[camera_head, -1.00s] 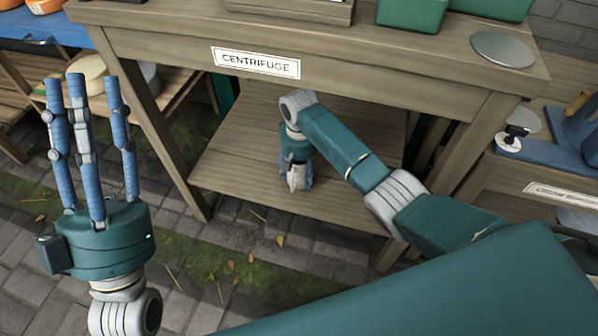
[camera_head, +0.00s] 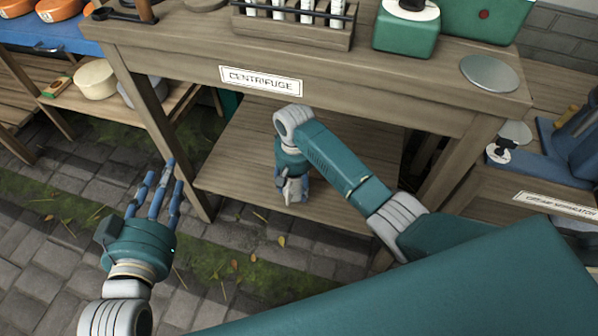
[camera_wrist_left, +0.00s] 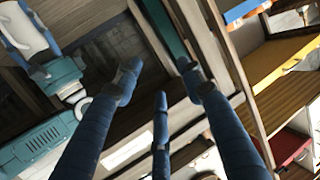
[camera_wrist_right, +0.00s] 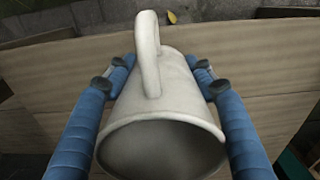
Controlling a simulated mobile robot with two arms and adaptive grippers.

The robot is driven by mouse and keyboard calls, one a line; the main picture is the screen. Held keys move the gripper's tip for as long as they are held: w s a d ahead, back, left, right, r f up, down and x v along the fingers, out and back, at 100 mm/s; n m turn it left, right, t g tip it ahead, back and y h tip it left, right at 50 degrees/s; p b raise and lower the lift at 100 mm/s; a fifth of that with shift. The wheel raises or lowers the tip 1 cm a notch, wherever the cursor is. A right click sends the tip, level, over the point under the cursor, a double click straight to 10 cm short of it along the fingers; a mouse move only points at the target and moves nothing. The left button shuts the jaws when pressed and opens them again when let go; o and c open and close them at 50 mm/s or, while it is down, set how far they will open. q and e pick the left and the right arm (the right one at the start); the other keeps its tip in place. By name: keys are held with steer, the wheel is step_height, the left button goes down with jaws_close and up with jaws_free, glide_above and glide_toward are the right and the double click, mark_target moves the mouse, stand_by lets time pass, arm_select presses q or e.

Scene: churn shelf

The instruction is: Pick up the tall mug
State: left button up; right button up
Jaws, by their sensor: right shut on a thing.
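The tall mug (camera_wrist_right: 172,85) is pale grey-white and fills the middle of the right wrist view. Its open rim faces the camera and its handle points to the top of the picture. My right gripper (camera_wrist_right: 160,76) is shut on it, with blue fingers along both sides. In the head view my right gripper (camera_head: 292,190) is low over the lower shelf, and only a small pale part of the mug shows between the fingers. I cannot tell whether the mug touches the shelf. My left gripper (camera_head: 165,182) is open and empty, left of the bench, over the paving.
The lower shelf (camera_head: 235,165) lies under the bench top (camera_head: 190,45), which has a centrifuge label (camera_head: 262,81) on its front. A rack (camera_head: 295,30), green devices (camera_head: 407,32) and a metal disc (camera_head: 489,73) stand on top. Bench legs flank the shelf.

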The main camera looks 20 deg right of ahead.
mark_target(290, 201)
steer(key=s+a, duration=0.1)
steer(key=s+a+p, duration=0.1)
steer(key=s, duration=0.1)
steer(key=s+a+p, duration=0.1)
steer(key=shift+s+r, duration=0.2)
steer(key=shift+s, duration=0.05)
arm_select(q)
steer(key=s+a+f+g+y+p, duration=0.1)
steer(key=s+a+f+g, duration=0.2)
steer(key=s+f+g, duration=0.2)
steer(key=s+a+f+g+y+p, duration=0.1)
steer(key=s+a+f+g, duration=0.3)
steer(key=s+f, duration=0.6)
steer(key=shift+s+n+g+y, duration=0.3)
steer(key=shift+s+g+y, duration=0.3)
steer(key=shift+s+g, duration=1)
arm_select(e)
steer(key=s+a, duration=0.4)
steer(key=s, duration=0.2)
steer(key=shift+a+f, duration=0.15)
arm_select(q)
steer(key=shift+s+t, duration=0.4)
arm_select(e)
steer(key=shift+s, duration=0.15)
